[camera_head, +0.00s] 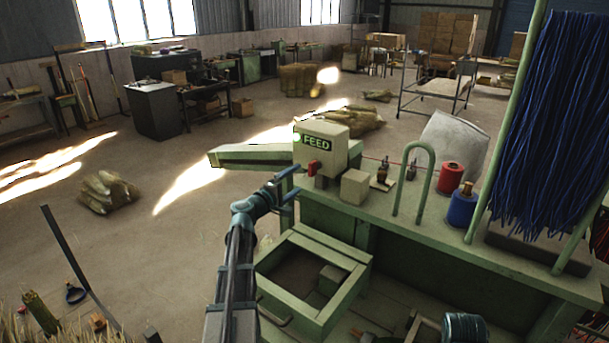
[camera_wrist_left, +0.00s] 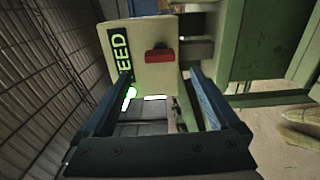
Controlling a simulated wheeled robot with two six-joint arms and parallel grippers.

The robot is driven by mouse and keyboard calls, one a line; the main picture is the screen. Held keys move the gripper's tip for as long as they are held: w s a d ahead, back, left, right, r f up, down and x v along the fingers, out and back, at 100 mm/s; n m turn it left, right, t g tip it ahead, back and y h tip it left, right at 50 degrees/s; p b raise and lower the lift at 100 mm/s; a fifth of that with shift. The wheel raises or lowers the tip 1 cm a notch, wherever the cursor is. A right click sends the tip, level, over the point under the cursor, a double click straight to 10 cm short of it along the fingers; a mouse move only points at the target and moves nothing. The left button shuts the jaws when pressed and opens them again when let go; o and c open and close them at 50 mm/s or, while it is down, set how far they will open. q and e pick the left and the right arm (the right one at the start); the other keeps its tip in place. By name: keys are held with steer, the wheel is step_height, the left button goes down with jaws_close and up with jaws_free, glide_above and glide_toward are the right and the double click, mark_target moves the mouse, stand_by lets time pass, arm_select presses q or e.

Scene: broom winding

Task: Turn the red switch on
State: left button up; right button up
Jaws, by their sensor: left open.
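The red switch (camera_head: 313,168) sits on the lower front of a cream box (camera_head: 335,147) with a green FEED label. The red switch also shows in the left wrist view (camera_wrist_left: 159,56), on the face of the box. A small lamp (camera_wrist_left: 130,92) beside the label glows green. My left gripper (camera_head: 292,181) is open and empty, just left of the switch in the head view. In the left wrist view, its two blue fingers (camera_wrist_left: 161,76) point toward the box, with the switch between their lines. I cannot tell whether a finger touches it. My right gripper is not in view.
The box stands on a green machine bench (camera_head: 430,218) with a smaller cream block (camera_head: 354,187), a green hoop (camera_head: 415,180), and red (camera_head: 450,178) and blue (camera_head: 462,207) spools. Blue bristles (camera_head: 555,120) hang at right.

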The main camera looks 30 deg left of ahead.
arm_select(q)
steer(key=shift+s+a, duration=0.15)
steer(key=shift+s, duration=1.95)
steer(key=shift+s+f, duration=0.1)
